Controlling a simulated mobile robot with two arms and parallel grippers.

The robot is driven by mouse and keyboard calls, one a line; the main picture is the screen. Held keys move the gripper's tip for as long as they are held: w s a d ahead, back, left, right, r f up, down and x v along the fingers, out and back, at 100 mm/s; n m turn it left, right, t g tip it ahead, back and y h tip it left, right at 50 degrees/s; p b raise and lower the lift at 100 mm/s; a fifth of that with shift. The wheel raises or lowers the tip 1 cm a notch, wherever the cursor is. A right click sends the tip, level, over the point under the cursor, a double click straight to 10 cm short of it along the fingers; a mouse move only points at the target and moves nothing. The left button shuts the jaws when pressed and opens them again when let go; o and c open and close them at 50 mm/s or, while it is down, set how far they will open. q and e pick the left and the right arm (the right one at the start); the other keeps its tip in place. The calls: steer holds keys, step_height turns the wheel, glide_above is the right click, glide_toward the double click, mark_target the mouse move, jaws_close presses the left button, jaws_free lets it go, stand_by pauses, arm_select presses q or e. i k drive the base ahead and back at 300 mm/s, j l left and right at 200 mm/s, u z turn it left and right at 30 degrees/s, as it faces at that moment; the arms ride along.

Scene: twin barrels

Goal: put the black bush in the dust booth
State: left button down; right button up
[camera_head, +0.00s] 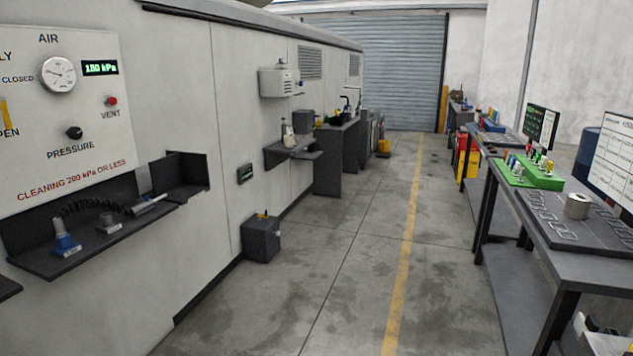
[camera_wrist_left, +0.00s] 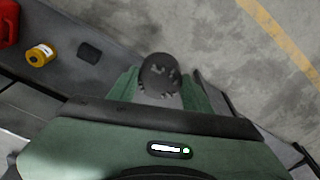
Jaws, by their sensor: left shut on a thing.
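My left gripper (camera_wrist_left: 160,88) shows in the left wrist view, its two green fingers shut on a dark, round piece with a notched lower edge, which looks like the black bush (camera_wrist_left: 159,68). It is held above a dark surface, with grey floor beyond. The left gripper does not show in the head view. A dark open-sided box (camera_head: 181,176) stands on the wall shelf at the left of the head view; I cannot tell if it is the dust booth. My right gripper is not in view.
A wall panel (camera_head: 66,85) with a gauge reads 180 kPa. Its shelf (camera_head: 90,254) holds a blue-based part (camera_head: 65,243). A workbench (camera_head: 565,260) runs along the right. The concrete aisle (camera_head: 340,270) between is clear.

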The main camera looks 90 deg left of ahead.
mark_target(184, 192)
steer(key=u, duration=0.5)
steer(key=j+u, duration=0.15)
steer(key=u, duration=0.8)
steer(key=i+j+u, duration=0.1)
steer(key=u, duration=0.4)
steer(key=i+j+u, duration=0.25)
steer(key=u, duration=0.15)
steer(key=i+j+u, duration=0.15)
steer(key=i+u, duration=0.9)
steer(key=u, duration=0.15)
steer(key=i+l+u, duration=0.15)
steer(key=i+u, duration=0.25)
steer(key=k, duration=0.1)
